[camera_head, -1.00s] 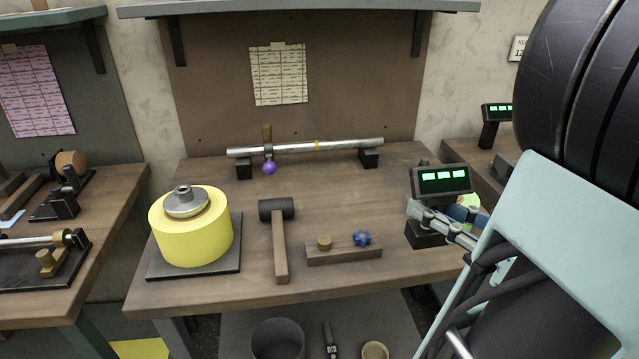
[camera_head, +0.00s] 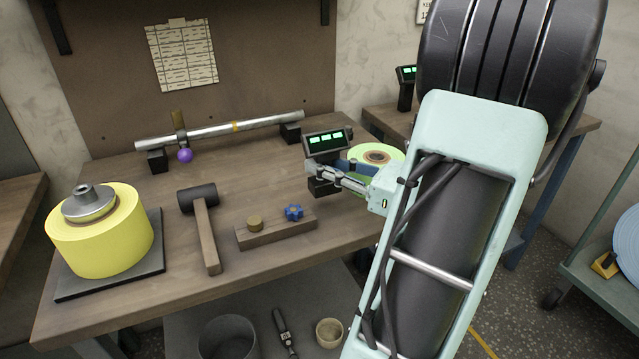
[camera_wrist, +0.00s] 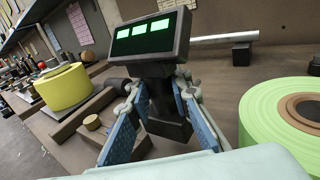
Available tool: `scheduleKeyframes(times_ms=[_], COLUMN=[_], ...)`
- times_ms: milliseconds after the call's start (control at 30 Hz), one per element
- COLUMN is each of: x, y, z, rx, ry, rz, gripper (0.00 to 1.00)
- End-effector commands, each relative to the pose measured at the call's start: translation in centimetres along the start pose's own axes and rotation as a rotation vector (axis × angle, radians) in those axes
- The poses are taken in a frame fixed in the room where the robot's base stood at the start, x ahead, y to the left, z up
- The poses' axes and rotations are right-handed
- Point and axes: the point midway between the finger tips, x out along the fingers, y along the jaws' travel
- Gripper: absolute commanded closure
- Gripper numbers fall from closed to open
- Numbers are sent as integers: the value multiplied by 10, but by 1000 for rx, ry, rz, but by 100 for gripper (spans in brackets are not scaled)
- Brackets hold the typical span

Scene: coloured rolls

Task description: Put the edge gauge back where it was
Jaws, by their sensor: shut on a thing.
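The edge gauge, which I take to be the black unit with a lit green display (camera_head: 327,140), is at the right part of the bench. In the wrist view its display (camera_wrist: 150,35) faces me, tilted slightly, above a dark post and block. My gripper (camera_wrist: 158,92), with blue-padded fingers, is shut on the gauge's body below the display. In the head view my gripper (camera_head: 338,174) reaches it from the right. I cannot tell whether the gauge's underside touches the bench. A green roll (camera_head: 357,149) is just right of it, partly hidden by my gripper.
The bench (camera_head: 150,220) carries a yellow roll (camera_head: 95,240) on a dark plate, a mallet (camera_head: 205,235), a wooden block (camera_head: 270,235) with a blue knob, and a metal bar (camera_head: 215,130) on two supports with a purple ball (camera_head: 185,156). Bare wood lies between them.

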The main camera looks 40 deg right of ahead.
Motion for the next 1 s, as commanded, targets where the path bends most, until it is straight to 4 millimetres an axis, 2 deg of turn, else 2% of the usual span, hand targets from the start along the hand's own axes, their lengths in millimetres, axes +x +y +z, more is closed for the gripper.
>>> scheduleKeyframes(times_ms=[167, 333, 733, 767, 900, 1000], x=[8, 7, 7, 6, 6, 6], y=[-6, -6, -6, -6, -6, -6], z=[-14, -39, -44, -43, -43, -43], rx=[2, 1, 0, 0, 0, 0], ry=[0, -1, -1, 0, 0, 0], rz=[1, 0, 0, 0, 0, 0], gripper=[100, 100, 100, 78, 64, 64])
